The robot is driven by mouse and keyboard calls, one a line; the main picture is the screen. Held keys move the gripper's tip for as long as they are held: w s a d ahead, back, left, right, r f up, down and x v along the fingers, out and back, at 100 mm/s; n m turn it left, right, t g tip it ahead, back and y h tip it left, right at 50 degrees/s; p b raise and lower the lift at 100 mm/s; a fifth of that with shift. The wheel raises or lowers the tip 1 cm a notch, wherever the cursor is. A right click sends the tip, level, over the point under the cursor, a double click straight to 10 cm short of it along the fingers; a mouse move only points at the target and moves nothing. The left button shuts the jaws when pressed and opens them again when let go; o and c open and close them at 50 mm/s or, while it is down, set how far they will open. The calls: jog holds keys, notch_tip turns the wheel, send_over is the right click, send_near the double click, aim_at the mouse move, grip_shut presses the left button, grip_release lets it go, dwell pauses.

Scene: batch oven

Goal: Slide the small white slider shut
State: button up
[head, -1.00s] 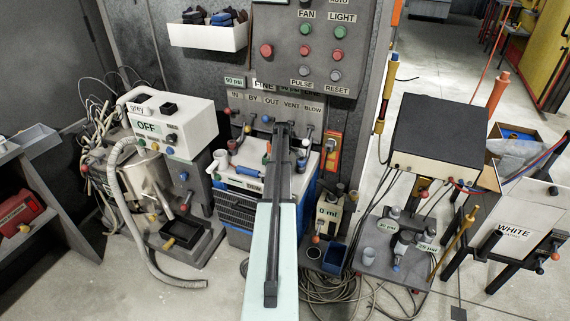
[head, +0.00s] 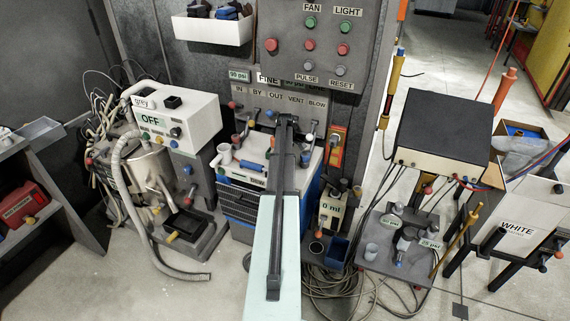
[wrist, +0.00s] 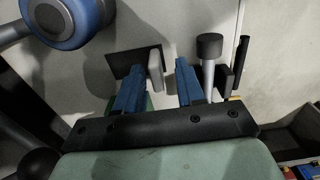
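In the wrist view, a small white slider (wrist: 156,70) stands up from a dark plate (wrist: 124,64) on a pale surface. My gripper (wrist: 160,78) is open, with blue fingers spread apart. The slider shows in the gap between the fingers, nearer the left finger. I cannot tell whether that finger touches it. In the head view, my arm reaches forward to the white-topped blue unit below the valve panel. My fingers and the slider cannot be made out there; the arm covers that area.
In the wrist view, a blue-rimmed round knob (wrist: 78,18) is at the upper left, and a dark-capped post (wrist: 209,46) stands just right of the right finger. In the head view, a white mug (head: 222,156) and a blue handle (head: 250,168) are left of my arm; a button panel (head: 326,45) rises behind.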

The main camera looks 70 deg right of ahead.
notch_tip(320, 180, up, 12)
dwell(0.4)
jog(key=shift+r, duration=0.1)
dwell(0.5)
